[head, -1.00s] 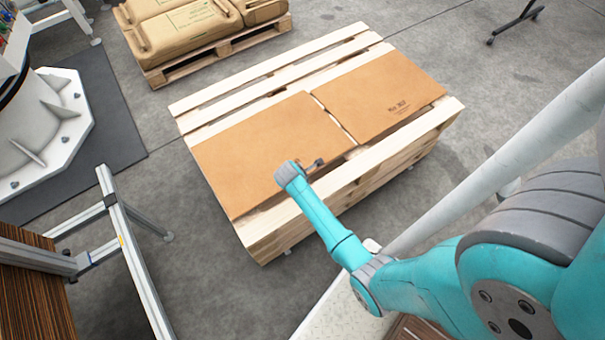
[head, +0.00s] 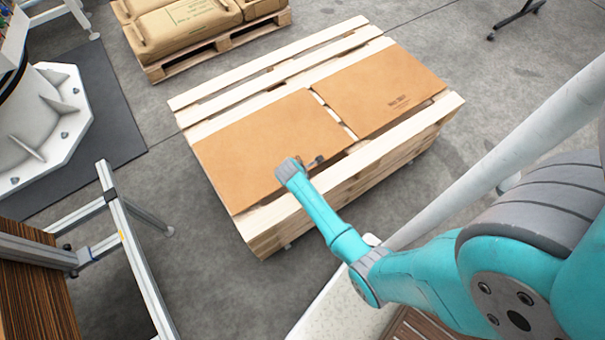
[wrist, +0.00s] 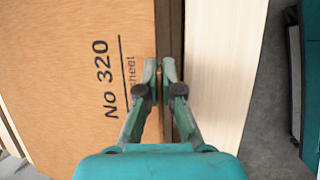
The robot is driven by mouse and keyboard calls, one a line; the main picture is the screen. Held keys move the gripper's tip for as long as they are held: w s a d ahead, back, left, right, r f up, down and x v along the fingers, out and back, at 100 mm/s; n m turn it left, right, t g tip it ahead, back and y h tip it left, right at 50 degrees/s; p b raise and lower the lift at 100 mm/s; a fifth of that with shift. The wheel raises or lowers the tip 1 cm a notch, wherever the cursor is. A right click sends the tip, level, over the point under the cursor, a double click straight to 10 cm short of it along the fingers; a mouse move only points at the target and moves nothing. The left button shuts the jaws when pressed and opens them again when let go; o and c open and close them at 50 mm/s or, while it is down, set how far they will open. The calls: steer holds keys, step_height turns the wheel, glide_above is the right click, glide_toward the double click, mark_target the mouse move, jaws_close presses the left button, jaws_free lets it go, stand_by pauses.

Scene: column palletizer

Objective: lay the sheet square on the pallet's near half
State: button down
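A brown sheet (head: 255,143) lies flat on the left part of the pallet (head: 352,176), its edges about in line with the slats. A second brown sheet (head: 380,88) with small dark print lies on the right part, with a narrow gap between the two. My gripper (head: 310,163) is at the left sheet's near edge, mostly hidden by my arm. In the wrist view, my fingertips (wrist: 166,70) are close together with a thin brown strip of the sheet's edge between them. The sheet (wrist: 60,80) there bears the print "No 320 sheet".
A pale slat (wrist: 220,75) is bare along the near edge. Another pallet with brown sacks (head: 185,28) stands behind. A metal frame (head: 130,240) and a white machine base (head: 40,130) are at left. Grey floor is open at right.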

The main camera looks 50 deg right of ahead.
steer(key=shift+f, duration=0.5)
stand_by(0.4)
steer(key=c, duration=1.2)
jaws_free()
steer(key=shift+c, duration=0.2)
steer(key=shift+r, duration=0.1)
steer(key=v, duration=1.2)
